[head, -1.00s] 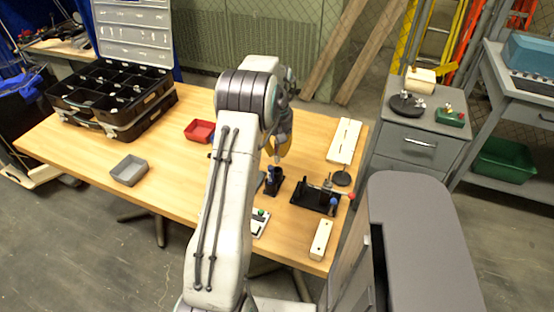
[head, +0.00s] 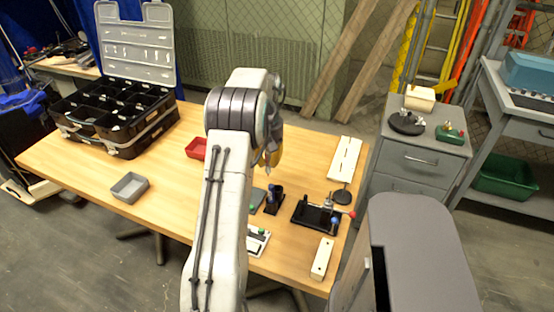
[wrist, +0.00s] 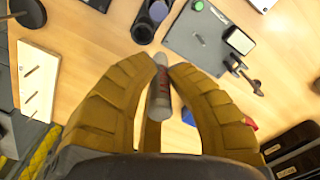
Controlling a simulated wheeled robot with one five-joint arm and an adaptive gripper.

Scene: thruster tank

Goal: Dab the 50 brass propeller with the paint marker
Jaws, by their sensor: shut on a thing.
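My gripper (wrist: 160,70) is shut on the paint marker (wrist: 160,98), a grey cylinder with red markings, held between the two yellow-brown fingers. In the head view my gripper (head: 272,152) is above the wooden table, mostly behind my arm. A dark holder (wrist: 142,30) with round openings and something blue in it stands on the table, just beyond the marker in the wrist view; it also shows in the head view (head: 274,204). A grey plate (wrist: 190,42) with a small dark fixture lies to its right. I cannot make out the brass propeller.
A black stand (head: 312,215) with a red knob is right of the holder. Cream boards (head: 344,160) lie at the table's right side. A red bin (head: 195,148), grey bin (head: 130,187) and open black case (head: 115,115) are left. The table's left middle is clear.

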